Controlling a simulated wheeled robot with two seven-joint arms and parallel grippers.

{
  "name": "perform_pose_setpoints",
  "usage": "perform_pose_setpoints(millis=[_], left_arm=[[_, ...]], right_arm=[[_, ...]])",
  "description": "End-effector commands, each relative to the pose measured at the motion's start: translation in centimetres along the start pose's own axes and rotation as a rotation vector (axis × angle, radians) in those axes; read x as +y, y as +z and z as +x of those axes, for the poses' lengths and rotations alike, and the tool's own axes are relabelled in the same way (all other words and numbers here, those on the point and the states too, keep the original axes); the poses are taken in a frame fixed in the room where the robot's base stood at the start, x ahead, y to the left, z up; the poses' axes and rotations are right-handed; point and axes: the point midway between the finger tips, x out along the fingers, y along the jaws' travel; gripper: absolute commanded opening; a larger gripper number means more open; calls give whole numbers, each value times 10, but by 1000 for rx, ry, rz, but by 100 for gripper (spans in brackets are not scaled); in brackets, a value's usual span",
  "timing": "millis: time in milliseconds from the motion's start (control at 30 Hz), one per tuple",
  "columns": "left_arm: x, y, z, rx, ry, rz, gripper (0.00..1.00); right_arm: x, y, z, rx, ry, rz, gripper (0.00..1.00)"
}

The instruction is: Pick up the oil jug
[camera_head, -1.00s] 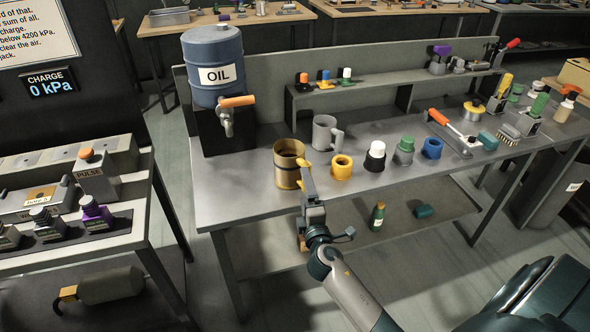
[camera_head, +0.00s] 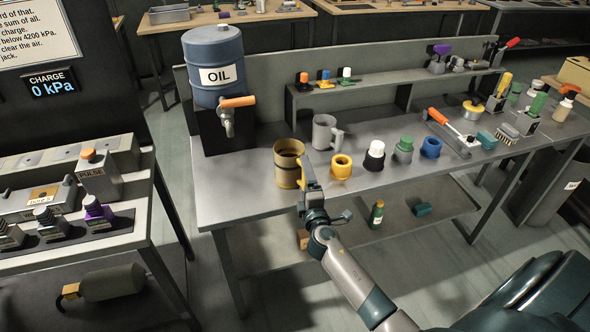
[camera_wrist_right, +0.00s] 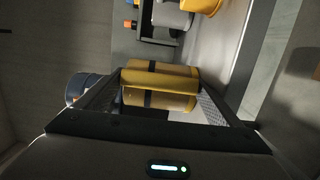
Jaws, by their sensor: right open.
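The oil jug, a brass-brown open-topped can (camera_head: 288,170), stands upright near the front edge of the grey workbench. My right gripper (camera_head: 308,174) is at its right side, where the handle is, and hides most of the handle. In the right wrist view, a yellow part of the jug (camera_wrist_right: 160,86) lies between the open fingers of my right gripper (camera_wrist_right: 158,100). I cannot tell whether the fingers touch it. My left gripper is not in view.
A grey mug (camera_head: 324,133) stands just behind the jug, and a yellow ring-shaped part (camera_head: 341,167) to its right. Several capped parts continue rightward. A blue oil drum (camera_head: 213,60) with a tap stands behind left. The bench's front left (camera_head: 235,190) is clear.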

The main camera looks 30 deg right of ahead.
Motion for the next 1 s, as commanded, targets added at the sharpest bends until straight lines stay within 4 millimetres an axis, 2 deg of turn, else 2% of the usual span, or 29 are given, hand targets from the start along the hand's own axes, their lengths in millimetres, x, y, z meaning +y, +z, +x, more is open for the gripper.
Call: perform_pose_setpoints(millis=[133, 400, 433, 467, 700, 1000], left_arm=[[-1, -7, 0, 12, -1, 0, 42], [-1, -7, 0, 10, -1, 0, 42], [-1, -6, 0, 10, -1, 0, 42], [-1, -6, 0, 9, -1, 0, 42], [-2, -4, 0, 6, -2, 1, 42], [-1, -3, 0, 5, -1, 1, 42]], right_arm=[[0, 0, 0, 0, 0, 0, 88], [0, 0, 0, 0, 0, 1, 88], [0, 0, 0, 0, 0, 1, 86], [0, 0, 0, 0, 0, 1, 79], [0, 0, 0, 0, 0, 1, 21], [3, 0, 0, 1, 3, 1, 21]])
